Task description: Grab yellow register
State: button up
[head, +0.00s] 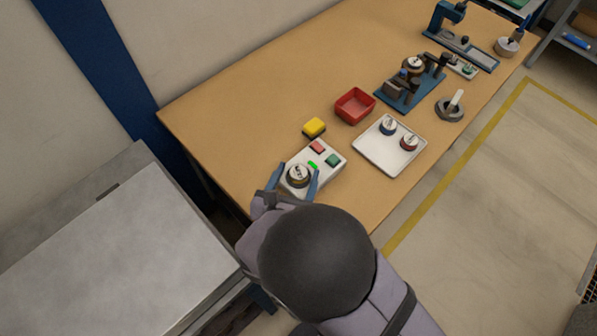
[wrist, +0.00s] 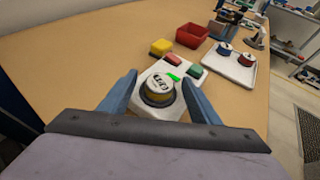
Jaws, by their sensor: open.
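The yellow register (head: 298,174) is a round piece with a pale dial on top and a yellow band around its side. It sits upright on the near end of the white test unit (head: 325,157). In the wrist view the register (wrist: 158,90) is between my two blue fingers. My gripper (head: 292,181) is open, with one finger on each side of the register. In the wrist view a gap shows between the register and each finger of my gripper (wrist: 159,79). I cannot tell how far the fingertips are above the unit.
The white unit also carries red and green buttons and a lit green strip. A yellow block (head: 314,127) and red bin (head: 355,106) stand behind it. A white tray (head: 379,160) at right holds a blue and a red register. A blue fixture (head: 410,90) stands farther back.

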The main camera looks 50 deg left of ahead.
aim_at(297, 178)
jog(key=c, duration=1.3)
jog(key=shift+o, duration=0.2)
jog(key=shift+r, duration=0.1)
notch_tip(297, 178, up, 10)
jog(key=shift+b, duration=0.3)
